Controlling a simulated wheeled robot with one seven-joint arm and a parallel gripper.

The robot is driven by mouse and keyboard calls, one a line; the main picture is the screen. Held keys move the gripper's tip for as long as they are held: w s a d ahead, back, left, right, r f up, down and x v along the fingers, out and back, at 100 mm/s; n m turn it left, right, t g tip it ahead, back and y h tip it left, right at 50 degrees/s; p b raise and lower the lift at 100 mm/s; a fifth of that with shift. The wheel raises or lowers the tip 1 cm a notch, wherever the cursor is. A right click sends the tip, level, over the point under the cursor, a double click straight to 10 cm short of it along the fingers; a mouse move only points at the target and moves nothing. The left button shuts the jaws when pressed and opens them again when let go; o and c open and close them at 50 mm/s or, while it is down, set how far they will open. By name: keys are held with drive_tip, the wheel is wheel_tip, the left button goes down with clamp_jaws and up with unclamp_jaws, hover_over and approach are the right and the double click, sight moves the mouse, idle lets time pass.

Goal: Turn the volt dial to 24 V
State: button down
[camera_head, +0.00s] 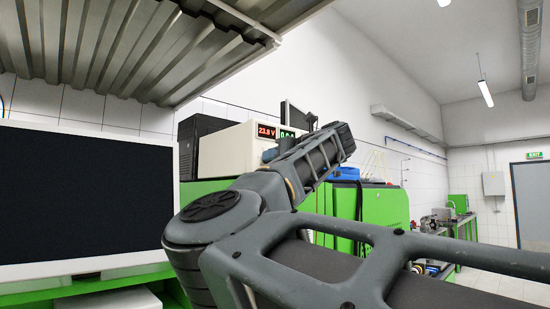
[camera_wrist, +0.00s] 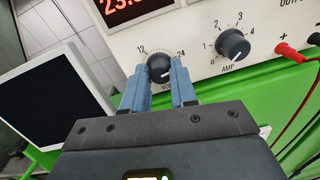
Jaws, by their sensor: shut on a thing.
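The volt dial (camera_wrist: 160,68) is a black knob on the white power supply's front panel. Its scale has 12 at the upper left and 24 at the right. My gripper (camera_wrist: 160,88) is shut on the volt dial, with one blue finger on each side of it. The power supply (camera_head: 228,151) also shows in the head view, where its red display (camera_head: 267,132) reads about 23.9 V. In the wrist view the red display (camera_wrist: 125,8) is cut off at the top edge. In the head view my arm hides the dial and my fingertips.
The amp dial (camera_wrist: 233,45) sits to the right of the volt dial. Red and black plugs with cables (camera_wrist: 289,53) are further right. A dark screen (camera_wrist: 50,98) stands at the left. The power supply rests on a green bench (camera_head: 205,187).

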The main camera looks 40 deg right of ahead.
drive_tip(key=shift+f, duration=0.3)
drive_tip(key=c, duration=1.3)
unclamp_jaws()
drive_tip(key=o, duration=0.4)
drive_tip(key=shift+r, duration=0.2)
drive_tip(key=shift+s, duration=0.1)
drive_tip(key=s+b, duration=0.2)
drive_tip(key=s, duration=0.5)
drive_tip(key=shift+s+r, duration=0.15)
drive_tip(key=shift+s, duration=0.15)
drive_tip(key=shift+a, duration=0.1)
